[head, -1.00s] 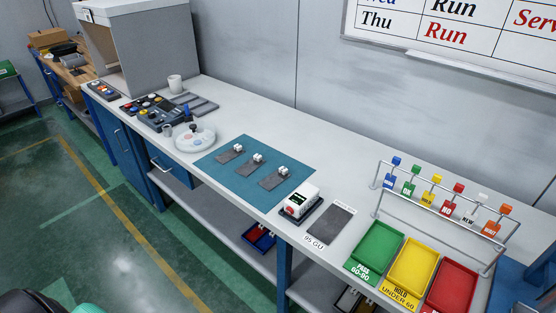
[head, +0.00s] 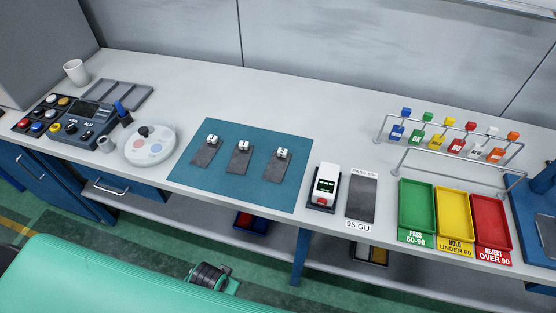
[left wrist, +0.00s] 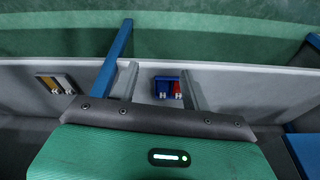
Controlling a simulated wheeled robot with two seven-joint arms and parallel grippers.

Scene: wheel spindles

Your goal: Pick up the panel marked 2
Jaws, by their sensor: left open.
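Three dark grey panels lie on the teal mat (head: 245,196) in the head view, each with a small white marked block at its far end. They are the left panel (head: 204,155), the middle panel (head: 238,161) and the right panel (head: 277,172). The marks are too small to read, so I cannot tell which is 2. My left gripper (left wrist: 159,82) shows in the left wrist view, open and empty, with its fingers apart over the lower shelf area. No panel shows there. My right gripper is in neither view.
Right of the mat are a white gauge (head: 326,187), a grey test plate (head: 361,197) and green (head: 416,209), yellow (head: 454,215) and red (head: 490,222) trays. A wire rack (head: 432,161) of coloured tags stands behind them. A round white dish (head: 150,146) is left. The bench behind the mat is clear.

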